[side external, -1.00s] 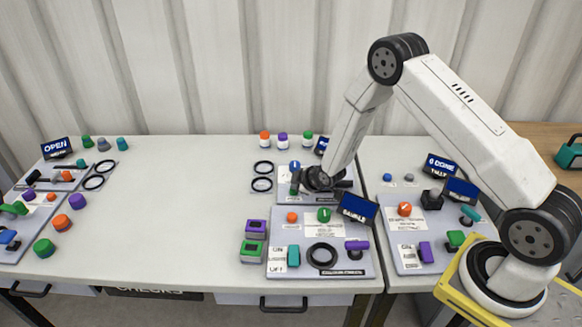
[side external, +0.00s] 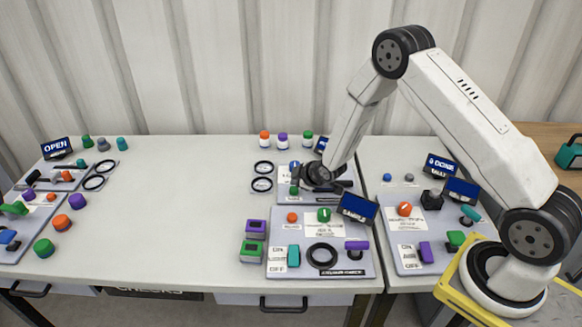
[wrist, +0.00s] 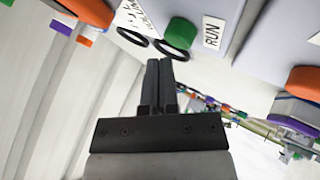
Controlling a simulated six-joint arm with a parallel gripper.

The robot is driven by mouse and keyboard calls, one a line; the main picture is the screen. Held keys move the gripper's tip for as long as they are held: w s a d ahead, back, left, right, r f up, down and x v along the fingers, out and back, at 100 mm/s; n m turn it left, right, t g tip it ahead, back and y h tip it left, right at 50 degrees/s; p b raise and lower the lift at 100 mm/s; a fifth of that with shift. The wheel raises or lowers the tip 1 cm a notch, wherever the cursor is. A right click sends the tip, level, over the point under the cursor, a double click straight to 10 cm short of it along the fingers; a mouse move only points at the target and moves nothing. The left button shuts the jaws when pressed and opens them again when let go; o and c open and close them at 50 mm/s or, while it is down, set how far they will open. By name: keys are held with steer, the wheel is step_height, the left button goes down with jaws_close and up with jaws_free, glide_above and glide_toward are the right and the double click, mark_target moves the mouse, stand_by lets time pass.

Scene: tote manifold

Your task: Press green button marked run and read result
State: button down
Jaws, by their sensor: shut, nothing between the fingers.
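The green button (wrist: 180,33) stands beside a white label reading RUN (wrist: 212,32) in the wrist view. In the side view a small green button (side external: 294,190) shows at the left front of the rear panel (side external: 288,199), just beside my gripper. My gripper's two fingers (wrist: 158,68) are together and empty, with their tips close to the green button in the picture; a gap or contact cannot be told.
Black rings (side external: 262,184) lie left of the rear panel. A front panel (side external: 370,268) carries a larger green knob (side external: 324,215), an orange button and a tilted display (side external: 358,207). Another panel (side external: 407,263) stands at right. The table's middle left is clear.

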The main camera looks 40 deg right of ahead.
mark_target(296, 190)
steer(key=shift+r, duration=0.15)
steer(key=shift+r, duration=2.4)
steer(key=s+a+r+m+g, duration=0.2)
steer(key=s+r, duration=0.2)
steer(key=s, duration=0.4)
steer(key=s+a+r+m+g, duration=0.2)
steer(key=s+r+m, duration=0.1)
steer(key=s, duration=0.6)
steer(key=s+a+r+m+g, duration=0.2)
steer(key=s+r+m, duration=0.1)
steer(key=s, duration=0.5)
steer(key=shift+s+a+r+g, duration=0.15)
steer(key=shift+a+r+g, duration=0.2)
steer(key=shift+r, duration=0.45)
